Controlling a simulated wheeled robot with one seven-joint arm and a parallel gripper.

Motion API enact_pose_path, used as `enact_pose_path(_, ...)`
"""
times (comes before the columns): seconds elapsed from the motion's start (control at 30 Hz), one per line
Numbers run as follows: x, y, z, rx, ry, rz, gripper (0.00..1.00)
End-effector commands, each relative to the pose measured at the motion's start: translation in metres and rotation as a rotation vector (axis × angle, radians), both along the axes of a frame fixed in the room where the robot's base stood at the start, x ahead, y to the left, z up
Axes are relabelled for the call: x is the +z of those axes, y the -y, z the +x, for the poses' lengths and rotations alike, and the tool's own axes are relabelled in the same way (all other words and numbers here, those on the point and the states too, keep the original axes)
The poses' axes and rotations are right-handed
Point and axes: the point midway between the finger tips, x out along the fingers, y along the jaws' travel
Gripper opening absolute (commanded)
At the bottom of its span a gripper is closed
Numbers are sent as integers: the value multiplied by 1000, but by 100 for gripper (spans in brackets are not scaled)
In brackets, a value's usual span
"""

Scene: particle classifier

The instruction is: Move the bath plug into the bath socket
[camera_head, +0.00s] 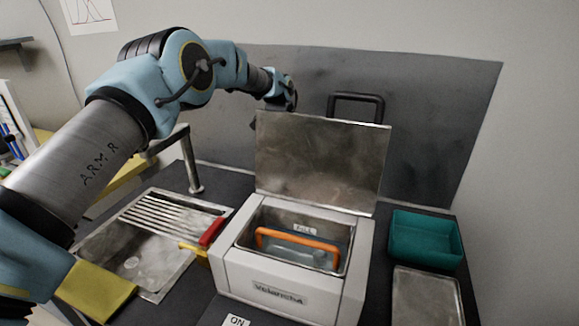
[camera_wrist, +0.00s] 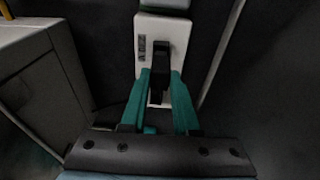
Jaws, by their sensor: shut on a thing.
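In the wrist view, my gripper (camera_wrist: 160,78) has its two teal fingers closed on the black bath plug (camera_wrist: 160,60). The plug is in front of a white plate (camera_wrist: 150,24) with small dark markings, which looks like the bath socket. I cannot tell whether the plug touches the plate or sits in it. In the head view, the bath (camera_head: 293,287) is a white box with a steel basin and a raised metal lid (camera_head: 320,160). My arm reaches behind this lid, so my gripper, the plug and the socket are hidden there.
An orange handle (camera_head: 298,240) lies across the bath's basin. A sink (camera_head: 133,262) with a tap (camera_head: 190,165) is to the left, with a red-handled thing (camera_head: 212,231) at its edge. A teal tray (camera_head: 427,264) is to the right. A dark panel (camera_head: 435,110) stands behind.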

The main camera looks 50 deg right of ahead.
Motion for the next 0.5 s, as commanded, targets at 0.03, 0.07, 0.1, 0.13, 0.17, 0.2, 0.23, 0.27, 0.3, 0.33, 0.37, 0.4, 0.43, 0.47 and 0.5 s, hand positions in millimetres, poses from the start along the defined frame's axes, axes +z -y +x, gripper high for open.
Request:
enact_pose_path(0.03, -2, 0, 0, 0, 0, 0, 0)
enact_pose_path(0.07, -3, 0, 0, 0, 0, 0, 0)
enact_pose_path(0.1, -4, 0, 0, 0, 0, 0, 0)
enact_pose_path(0.13, -4, 0, 0, 0, 0, 0, 0)
enact_pose_path(0.17, -5, 0, 0, 0, 0, 0, 0)
enact_pose_path(0.2, -6, 0, 0, 0, 0, 0, 0)
enact_pose_path(0.23, -7, 0, 0, 0, 0, 0, 0)
enact_pose_path(0.27, -8, 0, 0, 0, 0, 0, 0)
enact_pose_path(0.3, -9, 0, 0, 0, 0, 0, 0)
enact_pose_path(0.33, -9, 0, 0, 0, 0, 0, 0)
enact_pose_path(0.37, -10, 0, 0, 0, 0, 0, 0)
enact_pose_path(0.4, -11, 0, 0, 0, 0, 0, 0)
enact_pose_path(0.43, -12, 0, 0, 0, 0, 0, 0)
enact_pose_path(0.47, -12, 0, 0, 0, 0, 0, 0)
enact_pose_path(0.5, -13, 0, 0, 0, 0, 0, 0)
